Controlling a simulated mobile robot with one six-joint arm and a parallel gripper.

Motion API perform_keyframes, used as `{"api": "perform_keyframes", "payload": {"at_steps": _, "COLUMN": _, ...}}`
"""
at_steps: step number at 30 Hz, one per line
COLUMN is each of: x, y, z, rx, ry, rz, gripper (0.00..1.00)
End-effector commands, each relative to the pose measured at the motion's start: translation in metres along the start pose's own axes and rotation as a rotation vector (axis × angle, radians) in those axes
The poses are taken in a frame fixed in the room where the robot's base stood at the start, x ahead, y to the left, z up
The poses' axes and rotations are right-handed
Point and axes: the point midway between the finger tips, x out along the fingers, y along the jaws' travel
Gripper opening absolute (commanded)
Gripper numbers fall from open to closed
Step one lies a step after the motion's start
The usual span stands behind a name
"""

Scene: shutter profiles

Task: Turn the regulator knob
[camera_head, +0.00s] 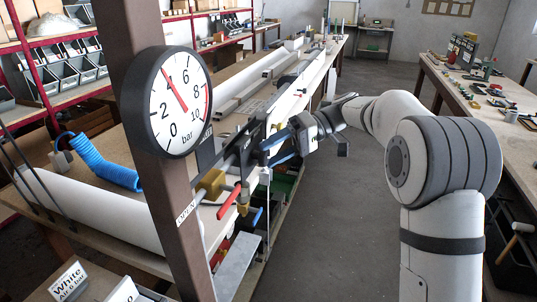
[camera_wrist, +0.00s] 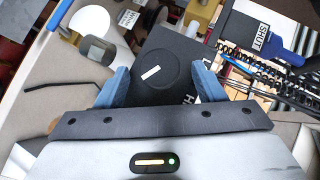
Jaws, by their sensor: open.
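The regulator knob (camera_wrist: 151,73) is a round black disc with a white line mark, tilted slightly, on a dark housing in the wrist view. My gripper (camera_wrist: 160,84) is open, with a blue finger on each side of the knob. I cannot tell whether either finger touches it. In the head view my gripper (camera_head: 281,148) points left at the dark regulator body; the knob itself is hard to make out there. The round pressure gauge (camera_head: 178,102) is on the brown post, its red needle near 4 bar.
A red lever (camera_head: 229,201) and a brass valve (camera_head: 212,184) sit just below and left of the regulator. A blue coiled hose (camera_head: 105,163) lies on the long bench. A tag reading SHUT (camera_wrist: 262,41) is at the wrist view's upper right. The aisle floor (camera_head: 335,215) is clear.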

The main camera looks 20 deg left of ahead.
Motion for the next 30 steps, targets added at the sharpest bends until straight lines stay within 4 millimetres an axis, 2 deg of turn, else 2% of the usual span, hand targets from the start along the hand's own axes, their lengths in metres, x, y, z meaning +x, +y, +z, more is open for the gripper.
{"api": "perform_keyframes", "payload": {"at_steps": 6, "x": -0.04, "y": 0.002, "z": 0.001, "rx": -0.001, "ry": 0.002, "rz": 0.002, "gripper": 0.63}}
{"api": "perform_keyframes", "payload": {"at_steps": 12, "x": -0.06, "y": 0.001, "z": 0.0, "rx": 0.0, "ry": 0.001, "rz": 0.002, "gripper": 0.63}}
{"api": "perform_keyframes", "payload": {"at_steps": 25, "x": -0.063, "y": -0.002, "z": 0.003, "rx": 0.017, "ry": 0.002, "rz": 0.02, "gripper": 0.63}}
{"api": "perform_keyframes", "payload": {"at_steps": 28, "x": -0.063, "y": -0.005, "z": 0.016, "rx": 0.078, "ry": 0.009, "rz": 0.086, "gripper": 0.63}}
{"api": "perform_keyframes", "payload": {"at_steps": 30, "x": -0.063, "y": -0.008, "z": 0.032, "rx": 0.15, "ry": 0.018, "rz": 0.167, "gripper": 0.63}}
